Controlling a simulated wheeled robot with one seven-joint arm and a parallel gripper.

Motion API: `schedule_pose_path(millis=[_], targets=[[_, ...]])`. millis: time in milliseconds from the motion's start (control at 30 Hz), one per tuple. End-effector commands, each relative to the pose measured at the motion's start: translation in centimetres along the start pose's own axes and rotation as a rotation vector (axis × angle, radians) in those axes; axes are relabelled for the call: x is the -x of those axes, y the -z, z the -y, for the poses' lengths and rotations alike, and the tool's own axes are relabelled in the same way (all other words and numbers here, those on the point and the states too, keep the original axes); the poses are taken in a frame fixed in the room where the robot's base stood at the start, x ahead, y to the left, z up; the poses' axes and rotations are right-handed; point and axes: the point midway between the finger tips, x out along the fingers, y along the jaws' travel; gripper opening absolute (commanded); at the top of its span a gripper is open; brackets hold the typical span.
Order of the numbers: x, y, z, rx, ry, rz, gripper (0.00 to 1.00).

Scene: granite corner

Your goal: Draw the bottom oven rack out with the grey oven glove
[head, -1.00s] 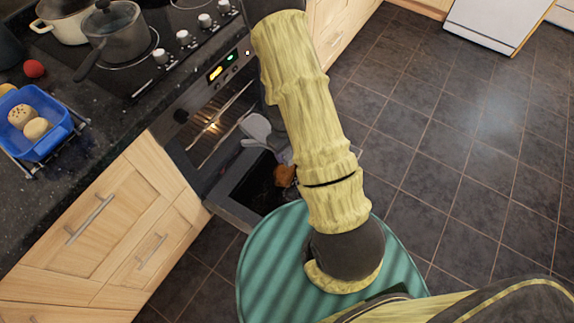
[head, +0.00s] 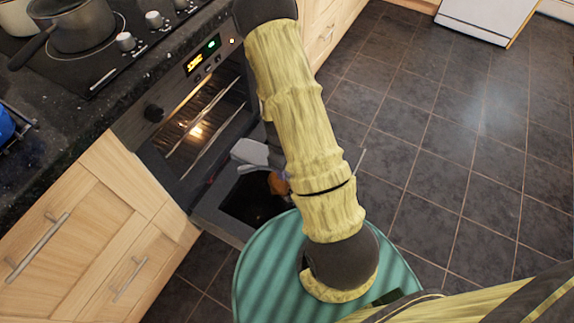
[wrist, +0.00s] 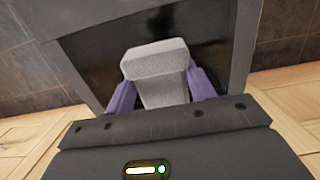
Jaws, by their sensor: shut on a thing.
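The grey oven glove (head: 250,152) is in front of the open oven (head: 195,125). In the wrist view the glove (wrist: 158,72) sits between the purple fingers of my gripper (wrist: 156,95), which is shut on it. Light rack bars (head: 205,135) cross the lit inside of the oven. My arm hides much of the space around the gripper, so I cannot tell whether the glove touches the bottom rack. A brown item (head: 278,183) shows just below the glove, beside my arm.
The oven door (head: 222,217) is folded down, its dark inner face showing. A pot (head: 75,25) stands on the hob above. Wooden drawers (head: 95,225) flank the oven on the left. The tiled floor (head: 440,130) at right is clear.

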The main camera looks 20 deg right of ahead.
Motion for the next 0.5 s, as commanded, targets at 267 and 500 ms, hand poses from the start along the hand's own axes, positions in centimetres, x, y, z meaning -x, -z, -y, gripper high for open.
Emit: schedule_pose_path(millis=[267, 500], targets=[[-0.1, 0.8, 0.0, 0.001, -0.001, -0.001, 0.27], [-0.2, 2.8, -0.1, -0.003, -0.001, -0.001, 0.27]])
